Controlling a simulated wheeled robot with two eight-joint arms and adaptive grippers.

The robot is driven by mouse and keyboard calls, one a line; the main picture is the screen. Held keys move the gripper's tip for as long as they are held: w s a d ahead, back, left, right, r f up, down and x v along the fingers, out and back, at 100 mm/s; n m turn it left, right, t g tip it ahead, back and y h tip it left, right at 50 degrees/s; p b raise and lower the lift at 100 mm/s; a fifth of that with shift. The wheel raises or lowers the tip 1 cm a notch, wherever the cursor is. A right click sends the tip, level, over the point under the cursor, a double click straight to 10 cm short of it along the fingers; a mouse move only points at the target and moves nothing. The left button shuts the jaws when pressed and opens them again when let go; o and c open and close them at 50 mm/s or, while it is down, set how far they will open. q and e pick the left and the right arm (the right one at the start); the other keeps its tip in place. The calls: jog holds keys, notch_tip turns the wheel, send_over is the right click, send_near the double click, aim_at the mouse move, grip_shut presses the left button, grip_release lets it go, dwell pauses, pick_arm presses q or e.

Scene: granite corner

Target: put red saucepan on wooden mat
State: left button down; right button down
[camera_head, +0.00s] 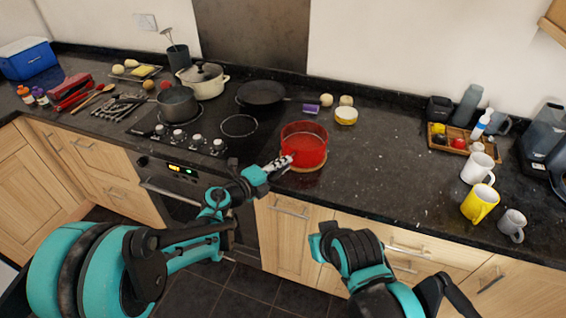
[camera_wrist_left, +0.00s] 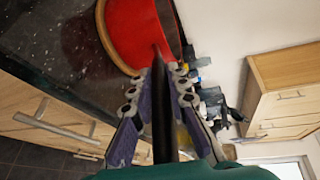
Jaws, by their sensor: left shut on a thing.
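The red saucepan (camera_head: 304,143) is upright over the round wooden mat (camera_head: 312,169), near the counter's front edge. Only a thin pale rim of the mat shows around the pan's base; the rest is hidden under it. My left gripper (camera_head: 281,164) is shut on the pan's handle from the front left. In the left wrist view the dark handle (camera_wrist_left: 164,110) runs between the fingers (camera_wrist_left: 162,75) to the red pan wall (camera_wrist_left: 135,30), with the mat's rim (camera_wrist_left: 104,42) along its base. I cannot tell whether the base touches the mat. My right gripper's fingers do not show.
Left of the pan is the hob with a black frying pan (camera_head: 262,93), a grey pot (camera_head: 177,103) and a cream pot (camera_head: 203,80). A yellow-sided tub (camera_head: 346,116) stands behind right. Mugs, including a yellow one (camera_head: 480,203), stand at right. The counter between is clear.

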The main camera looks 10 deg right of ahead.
pick_arm(q)
jog(key=shift+r, duration=0.2)
jog(key=shift+f, duration=0.15)
jog(key=c, duration=1.5)
grip_release()
jog(key=shift+s, duration=0.1)
jog(key=shift+r, duration=0.2)
jog(key=p+v, duration=0.2)
jog(key=v, duration=1)
jog(key=shift+p, duration=0.35)
